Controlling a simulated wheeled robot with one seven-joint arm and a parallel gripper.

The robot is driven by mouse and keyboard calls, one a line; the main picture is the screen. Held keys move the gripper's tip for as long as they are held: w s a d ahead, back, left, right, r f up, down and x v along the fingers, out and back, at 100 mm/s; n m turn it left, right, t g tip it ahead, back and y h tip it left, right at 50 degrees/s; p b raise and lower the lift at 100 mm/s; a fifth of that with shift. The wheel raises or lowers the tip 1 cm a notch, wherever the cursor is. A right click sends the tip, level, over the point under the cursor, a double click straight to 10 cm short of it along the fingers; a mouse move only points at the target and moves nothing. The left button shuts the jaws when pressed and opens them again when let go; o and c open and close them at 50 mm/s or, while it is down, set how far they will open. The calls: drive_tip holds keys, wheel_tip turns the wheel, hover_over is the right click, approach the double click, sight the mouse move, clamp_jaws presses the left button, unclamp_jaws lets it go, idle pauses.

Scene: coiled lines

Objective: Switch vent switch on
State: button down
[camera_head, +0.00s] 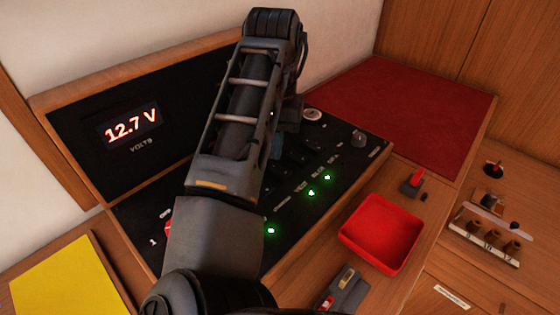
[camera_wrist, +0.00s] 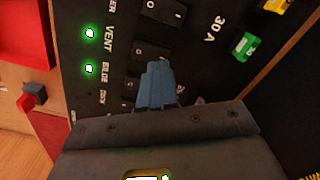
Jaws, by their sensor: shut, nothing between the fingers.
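The vent switch (camera_wrist: 150,50) is a black rocker beside the VENT label in the wrist view. A lit green lamp (camera_wrist: 89,34) sits by that label. The BILGE lamp (camera_wrist: 89,68) is also lit. My gripper (camera_wrist: 156,68) is shut and empty, its blue fingertips over the panel at the near edge of the vent switch. I cannot tell whether they touch it. In the head view, my arm hides much of the switch row, and the fingers (camera_head: 287,143) show only partly above the black panel (camera_head: 350,165).
A display (camera_head: 131,123) reads 12.7 V at the left. A red tray (camera_head: 382,234) and a small red lever (camera_head: 415,180) stand right of the panel. Other rockers crowd the fingers. Green and yellow fuses (camera_wrist: 243,44) lie right in the wrist view.

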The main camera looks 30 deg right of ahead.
sight(275, 167)
wheel_tip(275, 167, up, 4)
drive_tip(key=p, duration=0.4)
drive_tip(key=shift+r, duration=0.15)
idle(0.4)
